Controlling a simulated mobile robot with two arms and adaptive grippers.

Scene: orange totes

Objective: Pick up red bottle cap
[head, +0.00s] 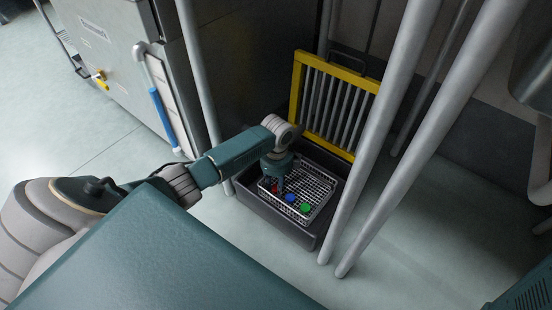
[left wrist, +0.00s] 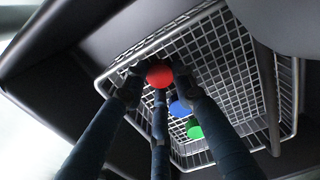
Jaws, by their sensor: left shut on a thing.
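The red bottle cap (left wrist: 160,76) is between the fingertips of my left gripper (left wrist: 158,88) in the left wrist view, and the fingers are shut on it. In the head view my left gripper (head: 277,182) reaches down into the wire basket (left wrist: 255,147), and only a little of the red cap (head: 274,188) shows beside the fingers. A blue cap (head: 291,198) and a green cap (head: 305,208) lie in the basket to the right of the red one. I cannot tell whether the red cap touches the basket floor. My right gripper is not in view.
The basket sits inside a dark bin (head: 273,220) on the floor. A yellow-framed rack (head: 333,103) stands behind it. Grey posts (head: 390,125) rise close to the bin's right side, and another post (head: 203,85) stands at its left.

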